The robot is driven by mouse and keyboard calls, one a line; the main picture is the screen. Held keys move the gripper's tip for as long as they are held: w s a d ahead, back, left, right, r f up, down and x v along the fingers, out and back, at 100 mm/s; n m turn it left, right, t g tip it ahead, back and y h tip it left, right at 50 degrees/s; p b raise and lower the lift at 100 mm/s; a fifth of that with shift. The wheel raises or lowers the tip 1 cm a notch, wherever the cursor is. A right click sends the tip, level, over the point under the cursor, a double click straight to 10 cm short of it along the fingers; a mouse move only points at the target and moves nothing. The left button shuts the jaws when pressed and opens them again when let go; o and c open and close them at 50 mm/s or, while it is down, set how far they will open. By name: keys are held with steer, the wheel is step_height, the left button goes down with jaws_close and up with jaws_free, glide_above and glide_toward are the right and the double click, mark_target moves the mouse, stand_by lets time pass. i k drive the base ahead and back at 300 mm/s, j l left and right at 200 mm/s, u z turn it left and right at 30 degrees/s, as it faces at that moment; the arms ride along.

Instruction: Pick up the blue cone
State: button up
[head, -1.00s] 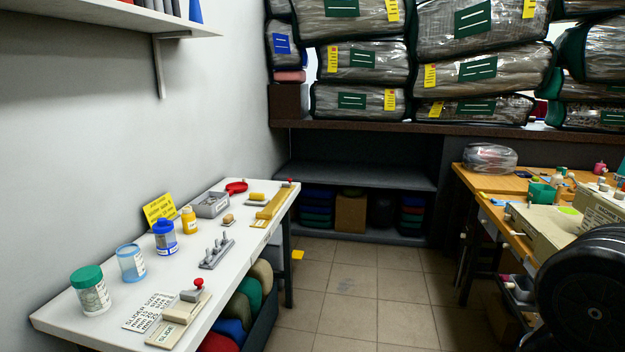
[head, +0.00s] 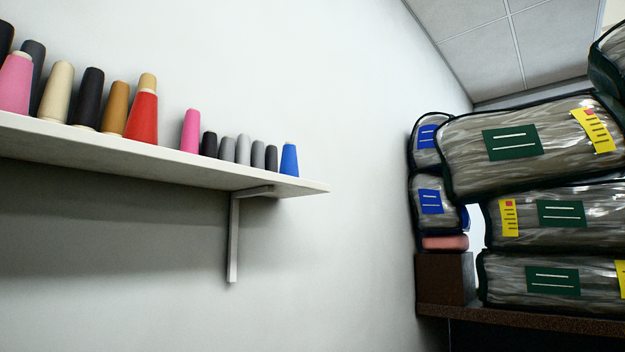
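The blue cone (head: 289,160) stands upright on the white wall shelf (head: 150,160), near the shelf's right end. It is the rightmost in a row of thread cones, and a dark cone (head: 271,158) is close on its left. The blue cone's whole front side shows. My gripper is not in the head view.
More cones line the shelf to the left, such as a pink cone (head: 191,132) and a red cone (head: 142,116). A bracket (head: 234,238) hangs below the shelf. Bagged comforters (head: 545,215) are stacked on a dark rack (head: 530,318) at the right.

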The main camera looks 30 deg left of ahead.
mark_target(288, 163)
steer(key=i+u, duration=0.15)
steer(key=i, duration=0.3)
steer(key=i+l+u, duration=0.15)
steer(key=i, duration=0.3)
steer(key=i+l+u, duration=0.15)
steer(key=i, duration=0.25)
steer(key=l, duration=0.05)
